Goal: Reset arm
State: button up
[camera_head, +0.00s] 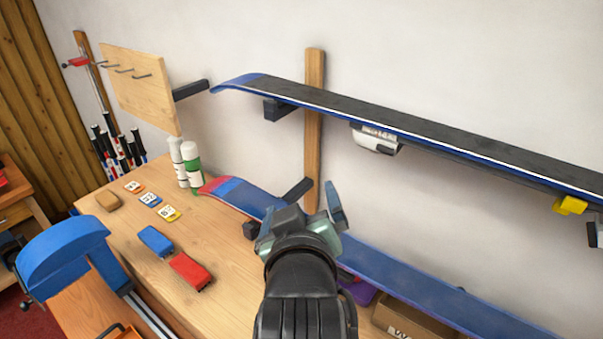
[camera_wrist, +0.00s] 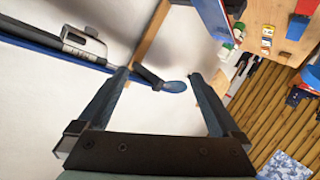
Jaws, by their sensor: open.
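My gripper (camera_head: 308,215) is raised in front of the lower ski (camera_head: 400,275) in the head view, with my arm reaching up from the bottom edge. In the wrist view the two dark blue fingers of my gripper (camera_wrist: 158,78) stand wide apart with nothing held between them. A blue rounded tip (camera_wrist: 174,87) of a ski shows in the gap beyond the fingers, apart from them. My gripper hides part of the lower ski in the head view.
An upper ski (camera_head: 400,122) lies on wall brackets beside a wooden upright (camera_head: 315,120). The wooden bench (camera_head: 225,245) holds a blue block (camera_head: 155,241), a red block (camera_head: 190,271) and white bottles (camera_head: 191,165). A blue clamp-like fixture (camera_head: 62,255) stands at left. A cardboard box (camera_head: 410,322) is lower right.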

notch_tip(320, 180, up, 13)
jog(key=m+t+b, duration=0.2)
jog(key=t, duration=0.3)
jog(key=s+r+m+t+b, duration=0.1)
jog(key=s+r+t, duration=0.3)
jog(key=s+r, duration=0.2)
jog(key=s+r+m+t, duration=0.2)
jog(key=s+r+t, duration=0.2)
jog(key=r, duration=0.6)
jog(key=shift+s+r+b, duration=0.3)
jog(key=shift+s+b, duration=0.1)
jog(key=shift+s, duration=0.55)
jog(key=shift+d, duration=0.1)
